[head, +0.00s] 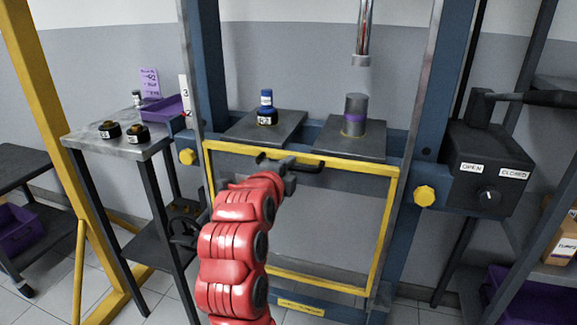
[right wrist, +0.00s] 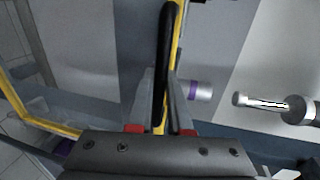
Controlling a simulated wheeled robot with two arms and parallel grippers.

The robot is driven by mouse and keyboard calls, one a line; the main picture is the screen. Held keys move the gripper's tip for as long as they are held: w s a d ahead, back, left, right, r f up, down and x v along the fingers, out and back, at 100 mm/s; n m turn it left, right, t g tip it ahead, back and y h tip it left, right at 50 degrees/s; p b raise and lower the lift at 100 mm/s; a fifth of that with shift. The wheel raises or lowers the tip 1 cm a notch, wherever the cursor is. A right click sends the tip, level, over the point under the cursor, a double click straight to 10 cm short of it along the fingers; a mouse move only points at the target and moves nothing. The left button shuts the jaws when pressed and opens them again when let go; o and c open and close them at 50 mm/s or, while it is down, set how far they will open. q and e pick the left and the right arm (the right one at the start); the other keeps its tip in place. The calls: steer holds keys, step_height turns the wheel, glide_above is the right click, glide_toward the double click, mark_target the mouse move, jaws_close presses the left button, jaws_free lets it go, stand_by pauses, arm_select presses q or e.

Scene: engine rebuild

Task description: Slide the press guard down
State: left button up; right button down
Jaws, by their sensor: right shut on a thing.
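The press guard (head: 340,162) is a clear panel in a yellow frame on the front of the blue press. Its top bar sits just below the two press plates, and the panel spans the space below. A black handle (head: 308,165) runs along the top bar. My right gripper (head: 288,168) is shut on this handle. In the right wrist view the black handle (right wrist: 167,50) lies between the two fingers of my right gripper (right wrist: 163,105), beside the yellow frame (right wrist: 178,45). My arm hides part of the guard's left side. My left gripper is not in view.
A blue-capped bottle (head: 266,108) stands on the left plate, and a grey cylinder with a purple band (head: 355,115) on the right plate, under the press ram (head: 362,45). A control box (head: 488,170) is on the right. A side table (head: 120,137) with black parts stands left.

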steer(key=c, duration=0.8)
jaws_free()
steer(key=shift+c, duration=0.2)
steer(key=p+v, duration=0.1)
steer(key=v, duration=1.6)
steer(key=shift+s+p, duration=0.25)
steer(key=shift+p, duration=0.15)
steer(key=shift+a, duration=0.15)
